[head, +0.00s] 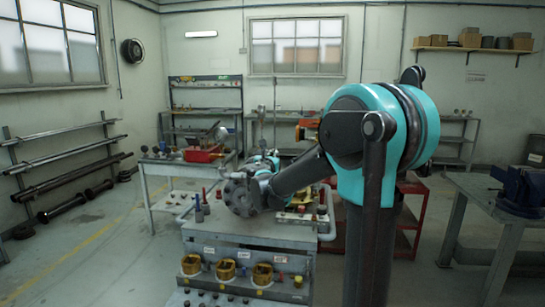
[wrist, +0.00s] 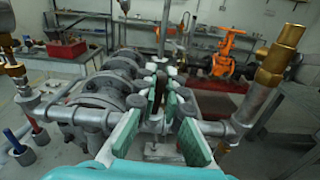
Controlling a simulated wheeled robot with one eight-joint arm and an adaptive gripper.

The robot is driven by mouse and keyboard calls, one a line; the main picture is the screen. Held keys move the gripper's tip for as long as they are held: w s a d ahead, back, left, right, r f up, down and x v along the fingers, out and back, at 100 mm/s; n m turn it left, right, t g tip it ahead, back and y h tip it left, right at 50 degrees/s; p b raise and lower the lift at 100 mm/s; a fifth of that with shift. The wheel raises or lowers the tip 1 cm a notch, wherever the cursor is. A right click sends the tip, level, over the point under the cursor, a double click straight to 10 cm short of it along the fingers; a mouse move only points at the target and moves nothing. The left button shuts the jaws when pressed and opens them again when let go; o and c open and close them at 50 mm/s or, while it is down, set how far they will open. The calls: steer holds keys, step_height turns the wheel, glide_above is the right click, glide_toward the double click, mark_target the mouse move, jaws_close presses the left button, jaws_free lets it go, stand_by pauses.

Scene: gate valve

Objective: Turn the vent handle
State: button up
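My gripper (wrist: 161,88) reaches forward in the wrist view, its two pale fingers with green pads spread apart. A dark, narrow upright piece (wrist: 158,90) shows between the fingertips, with a gap beside it; it may be the vent handle, but I cannot tell for sure. Behind it stands the grey valve body (wrist: 105,90) with round flanges and a tall metal stem (wrist: 163,30). Grey pipes run to both sides. In the head view my arm hides the gripper and most of the valve on the workbench (head: 245,232).
A brass fitting (wrist: 278,55) rises close on the right in the wrist view, and another brass fitting (wrist: 14,72) stands at the left. Blue and red-handled tools (wrist: 15,145) stand at lower left. A vise (head: 522,188) sits on the right table.

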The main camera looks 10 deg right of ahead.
steer(key=shift+m, duration=0.3)
jaws_close()
steer(key=m, duration=0.3)
steer(key=shift+s+d, duration=0.1)
steer(key=shift+d, duration=0.1)
steer(key=shift+s+d+f+m, duration=0.15)
steer(key=shift+f+m, duration=0.1)
steer(key=shift+m, duration=1.95)
steer(key=shift+w+d+f+m, duration=0.1)
steer(key=shift+f+m, duration=0.1)
steer(key=shift+m, duration=2)
steer(key=shift+s+d+f+m, duration=0.15)
steer(key=shift+f+m, duration=0.1)
steer(key=shift+m, duration=1.95)
steer(key=o, duration=0.7)
jaws_free()
steer(key=shift+w, duration=0.1)
steer(key=shift+c, duration=0.2)
